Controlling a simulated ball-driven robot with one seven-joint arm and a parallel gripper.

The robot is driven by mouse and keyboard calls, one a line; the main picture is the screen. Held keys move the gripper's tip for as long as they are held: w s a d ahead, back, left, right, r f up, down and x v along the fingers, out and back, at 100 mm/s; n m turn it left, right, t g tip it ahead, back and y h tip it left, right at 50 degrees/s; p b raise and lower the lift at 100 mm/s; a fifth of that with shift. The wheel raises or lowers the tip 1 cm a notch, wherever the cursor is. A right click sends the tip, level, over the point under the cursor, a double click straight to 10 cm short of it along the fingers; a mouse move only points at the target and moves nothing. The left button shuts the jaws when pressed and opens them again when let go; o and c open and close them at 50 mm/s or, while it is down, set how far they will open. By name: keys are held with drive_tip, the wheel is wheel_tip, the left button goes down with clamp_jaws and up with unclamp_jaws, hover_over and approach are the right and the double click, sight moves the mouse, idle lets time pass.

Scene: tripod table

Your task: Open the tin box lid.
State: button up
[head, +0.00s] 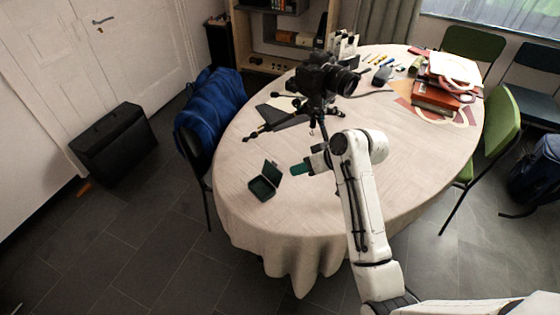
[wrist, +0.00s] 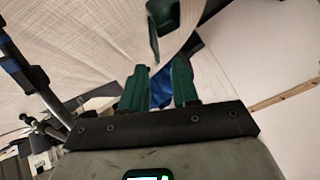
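The small dark green tin box (head: 262,188) stands near the left front edge of the table. Its lid (head: 271,170) is raised, standing up from the back right side, and the dark inside of the box shows. My gripper (head: 299,169) is to the right of the box, apart from it, with its green fingers pointing toward it. In the wrist view the fingers (wrist: 160,86) are spread with an empty gap between them. The tin box (wrist: 164,18) shows beyond the fingertips at the top, partly cut off by the frame.
A camera on a tripod (head: 322,80) stands on the table (head: 240,215) behind my gripper. A blue jacket (head: 210,105) hangs over a chair at the left. Books (head: 435,95) and pens lie at the far right. The cloth around the box is clear.

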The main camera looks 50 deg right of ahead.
drive_tip(key=w+d+r, duration=0.2)
drive_tip(key=d, duration=0.1)
hover_over(272, 173)
drive_tip(key=s+d, duration=0.2)
wheel_tip(272, 173, down, 7)
drive_tip(key=shift+t, duration=0.4)
drive_tip(key=shift+w+f, duration=0.1)
drive_tip(key=shift+c, duration=0.3)
clamp_jaws()
idle(0.4)
